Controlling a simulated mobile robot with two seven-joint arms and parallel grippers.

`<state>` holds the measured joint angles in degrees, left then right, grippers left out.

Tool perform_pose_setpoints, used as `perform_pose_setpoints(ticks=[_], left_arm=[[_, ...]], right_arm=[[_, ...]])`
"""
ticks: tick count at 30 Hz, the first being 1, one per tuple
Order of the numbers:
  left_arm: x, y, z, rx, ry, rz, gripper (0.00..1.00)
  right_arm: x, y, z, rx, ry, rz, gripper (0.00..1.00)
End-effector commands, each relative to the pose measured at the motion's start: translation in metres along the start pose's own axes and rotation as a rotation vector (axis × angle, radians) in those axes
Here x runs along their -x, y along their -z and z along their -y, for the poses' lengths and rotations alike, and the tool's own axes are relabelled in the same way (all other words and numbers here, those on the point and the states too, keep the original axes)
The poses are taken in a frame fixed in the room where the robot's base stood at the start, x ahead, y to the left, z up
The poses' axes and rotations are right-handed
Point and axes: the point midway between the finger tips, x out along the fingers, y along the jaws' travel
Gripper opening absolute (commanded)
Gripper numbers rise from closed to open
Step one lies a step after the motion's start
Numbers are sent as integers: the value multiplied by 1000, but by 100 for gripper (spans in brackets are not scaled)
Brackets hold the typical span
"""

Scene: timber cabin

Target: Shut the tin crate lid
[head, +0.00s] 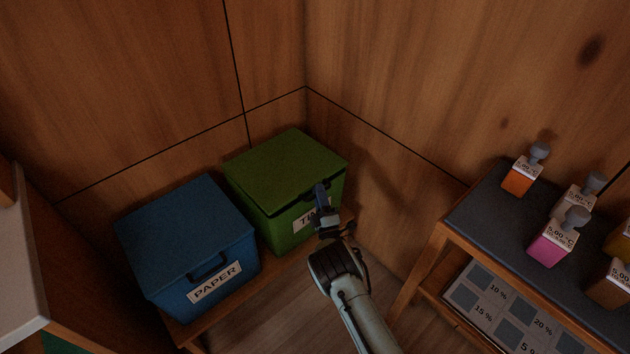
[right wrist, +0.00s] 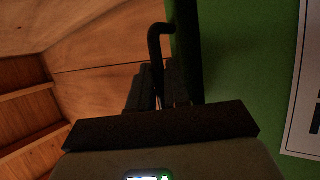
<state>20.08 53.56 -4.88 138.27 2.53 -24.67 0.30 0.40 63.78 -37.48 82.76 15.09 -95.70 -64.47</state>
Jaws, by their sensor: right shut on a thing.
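The tin crate (head: 268,220) is green, with a white label (head: 305,217) that reads "TIN", partly hidden by my gripper. Its green lid (head: 285,165) lies over the top, flat or nearly so; I cannot tell whether a small gap remains at the front edge. My right gripper (head: 320,197) is at the front edge of the lid, shut on its dark handle. In the right wrist view the dark handle (right wrist: 157,42) runs to the fingers, beside the green crate front (right wrist: 245,60). My left gripper is not in view.
A blue paper crate (head: 175,270) with its lid down stands left of the tin crate on a low wooden stand (head: 250,297). Wooden walls meet behind. Floor shows between stand and table.

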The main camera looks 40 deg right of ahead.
Motion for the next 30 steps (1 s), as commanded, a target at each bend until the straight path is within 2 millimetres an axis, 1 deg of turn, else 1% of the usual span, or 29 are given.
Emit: perform_pose_setpoints(ticks=[1,4,9,20,21,27,30], left_arm=[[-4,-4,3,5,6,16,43],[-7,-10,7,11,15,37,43],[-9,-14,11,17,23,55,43],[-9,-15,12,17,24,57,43],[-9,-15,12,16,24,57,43],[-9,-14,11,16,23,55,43],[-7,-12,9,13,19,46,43]], right_arm=[[10,-3,18,-4,27,3,0],[14,-4,24,-14,2,2,0],[17,-4,29,-23,-19,2,0],[17,-4,30,-26,-24,2,0],[17,-4,30,-27,-24,2,23],[18,-3,30,-27,-23,1,23],[24,-3,31,-27,-21,2,23]])
